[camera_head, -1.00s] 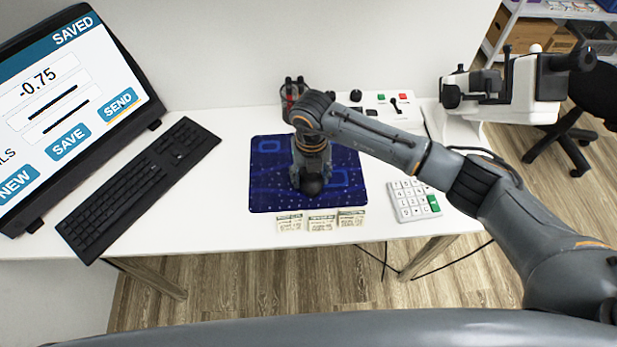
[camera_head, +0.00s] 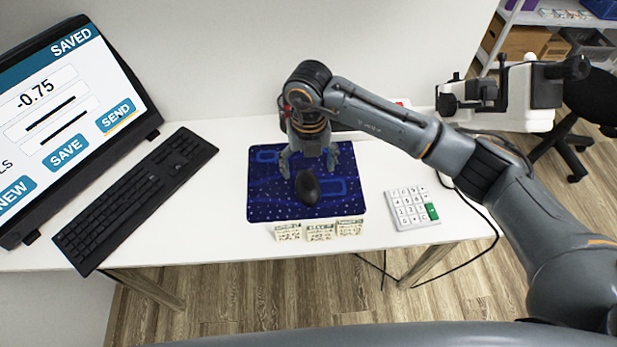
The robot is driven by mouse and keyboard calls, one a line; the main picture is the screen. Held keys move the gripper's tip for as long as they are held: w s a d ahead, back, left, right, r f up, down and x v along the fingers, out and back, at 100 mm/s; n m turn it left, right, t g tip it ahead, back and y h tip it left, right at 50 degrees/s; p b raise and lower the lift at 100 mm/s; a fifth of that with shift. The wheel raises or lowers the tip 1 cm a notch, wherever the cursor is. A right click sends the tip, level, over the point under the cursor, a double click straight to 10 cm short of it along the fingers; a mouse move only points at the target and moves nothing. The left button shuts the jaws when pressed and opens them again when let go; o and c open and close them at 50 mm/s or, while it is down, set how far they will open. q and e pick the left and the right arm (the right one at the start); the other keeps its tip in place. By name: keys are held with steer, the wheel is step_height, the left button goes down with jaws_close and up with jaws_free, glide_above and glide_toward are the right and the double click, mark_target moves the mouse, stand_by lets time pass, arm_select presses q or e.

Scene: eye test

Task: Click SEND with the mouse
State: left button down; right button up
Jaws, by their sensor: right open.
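The black mouse (camera_head: 308,188) lies on the dark blue patterned mouse pad (camera_head: 262,205). My right gripper (camera_head: 309,163) points down just behind the mouse, with its fingers spread and nothing between them; it looks raised clear of the mouse. The monitor (camera_head: 55,110) at the left shows the SEND button (camera_head: 115,115) at the right end of a row of blue buttons. A small dark mark on SEND may be the pointer. The header reads SAVED and a field reads -0.75. My left gripper is out of view.
A black keyboard (camera_head: 135,198) lies between monitor and pad. Several small labelled cards (camera_head: 320,232) line the pad's front edge. A white keypad (camera_head: 411,207) is to its right. A white instrument (camera_head: 515,95) stands at the right. My right arm hides part of the back panel.

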step_height(320, 180, up, 4)
steer(key=shift+f, duration=0.15)
stand_by(0.5)
